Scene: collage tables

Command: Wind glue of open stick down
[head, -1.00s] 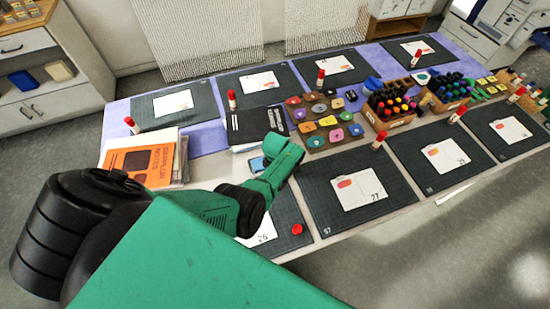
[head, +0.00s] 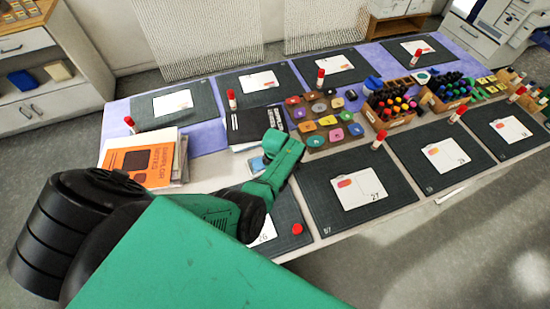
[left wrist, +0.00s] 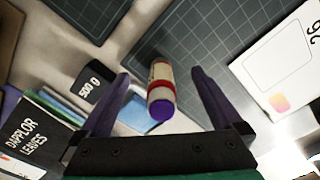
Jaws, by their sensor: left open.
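The open glue stick (left wrist: 161,82) shows in the left wrist view, a pale tube with red bands and purple glue (left wrist: 162,109) bare at the end nearest the camera. My left gripper (left wrist: 160,72) is open, one finger on each side of the stick, with gaps visible on both sides. In the head view my green arm hides the stick and the fingers. A loose red cap (head: 297,228) lies on the dark mat by card 26 (head: 265,234); the card also shows in the left wrist view (left wrist: 285,65). My right gripper is out of view.
Several capped glue sticks stand by other mats, one near card 27 (head: 378,140). A dark box marked 500 (left wrist: 92,82) and books (left wrist: 45,125) lie left of the fingers.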

